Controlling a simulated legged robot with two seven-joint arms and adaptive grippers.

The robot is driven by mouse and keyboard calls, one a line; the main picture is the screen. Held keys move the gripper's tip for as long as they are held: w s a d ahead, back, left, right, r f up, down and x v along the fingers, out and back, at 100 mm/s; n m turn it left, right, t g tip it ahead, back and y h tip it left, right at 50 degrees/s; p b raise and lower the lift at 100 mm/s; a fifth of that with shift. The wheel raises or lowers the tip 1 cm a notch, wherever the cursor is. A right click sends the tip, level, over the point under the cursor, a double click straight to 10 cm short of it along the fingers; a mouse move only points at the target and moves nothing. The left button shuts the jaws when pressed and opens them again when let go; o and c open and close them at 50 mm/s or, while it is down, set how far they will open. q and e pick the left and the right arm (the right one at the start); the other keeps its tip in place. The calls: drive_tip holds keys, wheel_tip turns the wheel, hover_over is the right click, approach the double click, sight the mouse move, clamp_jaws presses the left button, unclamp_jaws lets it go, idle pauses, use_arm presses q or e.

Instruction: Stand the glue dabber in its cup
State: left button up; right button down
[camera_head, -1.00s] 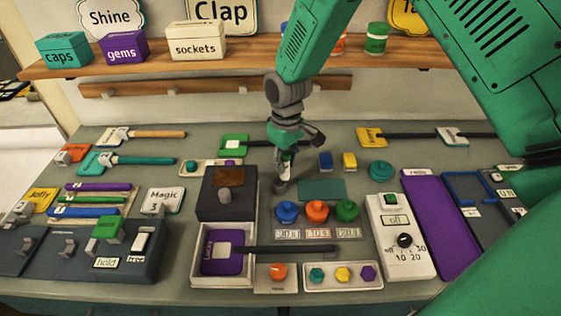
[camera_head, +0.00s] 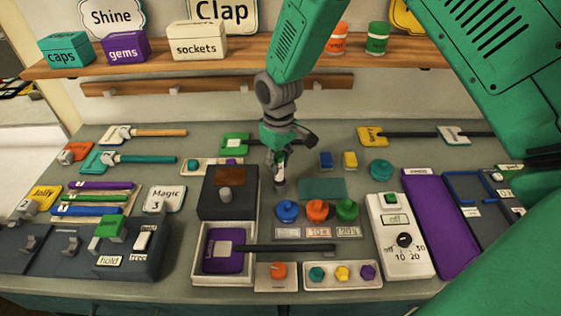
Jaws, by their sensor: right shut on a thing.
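My right gripper (camera_head: 280,163) comes down from above over the middle of the bench, behind the row of round knobs. Its fingers are shut on a small, mostly hidden thing that I take to be the glue dabber; a pale bit shows between the fingers. A small grey round piece (camera_head: 279,187) sits just below the fingertips. I cannot tell whether it is the cup or the dabber's lower end. My left gripper is not in view.
A dark box with a knob (camera_head: 226,205) stands close at left of the gripper. Blue (camera_head: 287,211), orange (camera_head: 317,210) and green (camera_head: 346,209) knobs are in front. Small blue (camera_head: 326,160) and yellow (camera_head: 350,160) blocks and a teal mat (camera_head: 322,188) lie at right.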

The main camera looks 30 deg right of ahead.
drive_tip(key=shift+s+a+f+b, duration=0.2)
drive_tip(key=shift+a+f, duration=0.05)
drive_tip(key=shift+a, duration=0.15)
drive_tip(key=shift+s+a+f+b, duration=0.2)
drive_tip(key=shift+a, duration=0.2)
drive_tip(key=shift+w+d+f, duration=0.2)
drive_tip(key=shift+d+f, duration=0.15)
drive_tip(key=shift+d, duration=0.1)
drive_tip(key=shift+w+d+f, duration=0.2)
drive_tip(key=shift+d+f, duration=0.1)
drive_tip(key=shift+d, duration=0.25)
drive_tip(key=shift+a+r, duration=0.15)
drive_tip(key=shift+a, duration=0.3)
drive_tip(key=shift+a+r, duration=0.25)
drive_tip(key=shift+a, duration=0.65)
drive_tip(key=shift+d+f, duration=0.15)
drive_tip(key=shift+d, duration=0.4)
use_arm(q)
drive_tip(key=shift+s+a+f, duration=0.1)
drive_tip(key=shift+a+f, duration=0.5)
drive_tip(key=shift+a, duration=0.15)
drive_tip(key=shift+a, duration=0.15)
use_arm(e)
drive_tip(key=shift+a, duration=0.2)
